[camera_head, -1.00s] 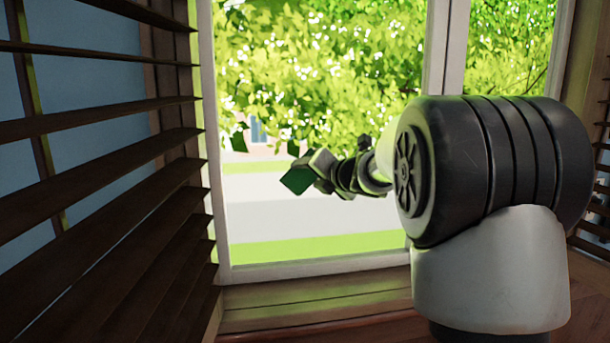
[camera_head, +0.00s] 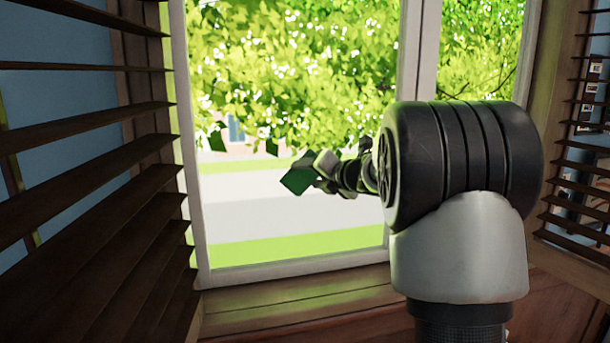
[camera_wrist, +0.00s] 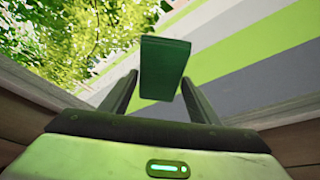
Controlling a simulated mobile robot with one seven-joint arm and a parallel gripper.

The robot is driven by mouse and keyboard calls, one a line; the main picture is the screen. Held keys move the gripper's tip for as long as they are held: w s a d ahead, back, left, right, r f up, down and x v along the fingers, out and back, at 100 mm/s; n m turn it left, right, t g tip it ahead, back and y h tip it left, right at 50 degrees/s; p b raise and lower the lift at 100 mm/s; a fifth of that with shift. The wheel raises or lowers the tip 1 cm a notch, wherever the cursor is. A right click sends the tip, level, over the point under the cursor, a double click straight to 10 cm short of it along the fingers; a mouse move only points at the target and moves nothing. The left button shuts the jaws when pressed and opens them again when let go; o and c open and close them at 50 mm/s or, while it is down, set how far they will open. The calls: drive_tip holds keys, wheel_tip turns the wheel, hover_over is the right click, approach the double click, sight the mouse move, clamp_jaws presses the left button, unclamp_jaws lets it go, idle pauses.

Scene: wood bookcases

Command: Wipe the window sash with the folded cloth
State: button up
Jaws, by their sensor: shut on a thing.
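The folded cloth (camera_head: 297,180) is a small dark green block. My gripper (camera_head: 314,176) is shut on it in front of the window. In the wrist view the cloth (camera_wrist: 164,68) sits between the two fingers of my gripper (camera_wrist: 163,90), its free end toward the glass. The window sash (camera_head: 295,266) is a white frame around a large pane, with a left stile, a bottom rail and an upright on the right. In the head view the cloth overlaps the pane, right of the left stile and above the bottom rail. I cannot tell whether it touches the glass.
Dark slatted shutters (camera_head: 90,190) stand close on the left, and more shutters (camera_head: 580,150) are on the right. A wooden sill (camera_head: 300,295) runs below the sash. My arm hides part of the right upright and sill. Trees and a road show outside.

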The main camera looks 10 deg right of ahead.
drive_tip(key=d+p, duration=0.1)
drive_tip(key=d, duration=0.6)
drive_tip(key=shift+d, duration=0.15)
idle(0.3)
drive_tip(key=shift+a+b, duration=1.9)
drive_tip(key=shift+a, duration=5.45)
drive_tip(key=shift+s+f, duration=0.1)
drive_tip(key=shift+s, duration=0.1)
drive_tip(key=shift+s+b, duration=0.9)
drive_tip(key=shift+s, duration=1.8)
